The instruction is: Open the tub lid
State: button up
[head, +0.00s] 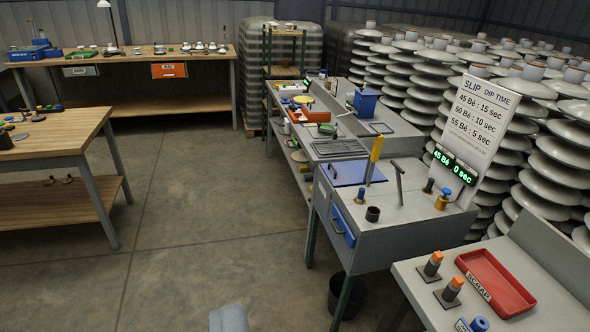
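A flat blue panel (358,172), which looks like the tub lid, lies flat and closed on top of the grey slip bench (405,215). A small dark handle seems to sit near its left edge. What is beneath the panel is hidden. A tool with a yellow handle (376,150) stands upright at the panel's right side. My gripper's fingers are not in view; only a grey-blue rounded piece, probably part of my arm, shows at the bottom edge, well away from the bench.
A slip dip-time sign (480,118) with a green display stands behind the bench. A red scrap tray (495,284) is on the nearer table at right. A black bin (348,295) is on the floor below. A wooden table (60,132) stands at left; the floor between is clear.

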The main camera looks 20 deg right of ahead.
aim_at(348, 172)
jog(key=z, duration=0.1)
jog(key=i, duration=1.25)
jog(key=z, duration=0.35)
jog(key=i, duration=1.95)
jog(key=z, duration=0.25)
